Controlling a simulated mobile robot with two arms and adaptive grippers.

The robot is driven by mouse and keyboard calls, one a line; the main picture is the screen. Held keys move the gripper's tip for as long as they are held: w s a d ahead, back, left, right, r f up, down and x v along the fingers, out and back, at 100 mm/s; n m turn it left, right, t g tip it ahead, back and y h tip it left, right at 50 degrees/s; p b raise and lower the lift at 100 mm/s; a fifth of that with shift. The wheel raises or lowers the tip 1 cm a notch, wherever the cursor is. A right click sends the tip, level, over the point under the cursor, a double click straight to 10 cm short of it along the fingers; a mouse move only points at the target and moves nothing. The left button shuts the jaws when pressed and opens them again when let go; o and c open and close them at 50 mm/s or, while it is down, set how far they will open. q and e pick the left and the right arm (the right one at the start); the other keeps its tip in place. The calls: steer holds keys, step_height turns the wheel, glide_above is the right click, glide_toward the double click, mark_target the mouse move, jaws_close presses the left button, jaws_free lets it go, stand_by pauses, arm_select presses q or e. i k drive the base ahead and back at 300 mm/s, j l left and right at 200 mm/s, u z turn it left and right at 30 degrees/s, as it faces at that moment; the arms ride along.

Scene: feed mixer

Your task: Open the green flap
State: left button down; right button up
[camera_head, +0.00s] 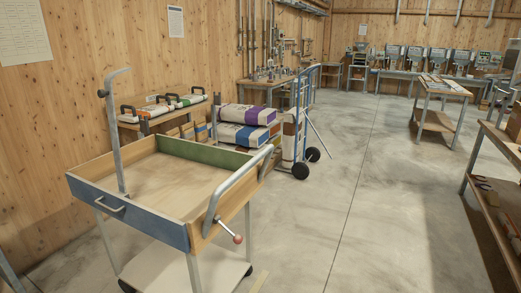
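The green flap (206,153) is the upright far wall of a wooden tray cart (165,180) at the left. It stands at the tray's back edge and looks closed. The near wall is a blue panel (130,214) with a metal handle (111,206). A lever with a red ball knob (237,239) sits at the near right corner, below a curved grey push bar (238,180). The tray is empty. Neither of my grippers is in view.
A tall hooked metal post (114,130) rises at the tray's left side. Stacked sacks (240,134) and a blue hand truck (302,120) stand behind the cart. A workbench (495,150) is at the right edge. The concrete floor (370,200) between is clear.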

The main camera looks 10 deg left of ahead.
mark_target(228, 160)
steer(key=i+l, duration=0.2)
steer(key=l, duration=0.25)
steer(key=i+l+z, duration=0.15)
steer(key=l, duration=0.25)
steer(key=i+l, duration=0.3)
steer(key=i+l+z, duration=0.15)
steer(key=l, duration=0.4)
steer(key=i+u, duration=0.2)
steer(key=i, duration=0.3)
steer(key=i+l+u, duration=0.15)
steer(key=i, duration=0.35)
steer(key=i+l+u, duration=0.2)
steer(key=i, duration=0.25)
steer(key=i+l+u, duration=0.2)
steer(key=i+l, duration=0.15)
steer(key=i+u, duration=0.4)
steer(key=i+l+u, duration=0.2)
steer(key=u, duration=0.25)
steer(key=i+l+u, duration=0.25)
steer(key=u, duration=0.15)
steer(key=i+l+u, duration=0.25)
steer(key=l+u, duration=0.2)
steer(key=i+l+u, duration=0.15)
steer(key=l+u, duration=0.25)
steer(key=i+l+u, duration=0.25)
steer(key=l, duration=0.15)
steer(key=l+u, duration=0.25)
steer(key=l, duration=0.2)
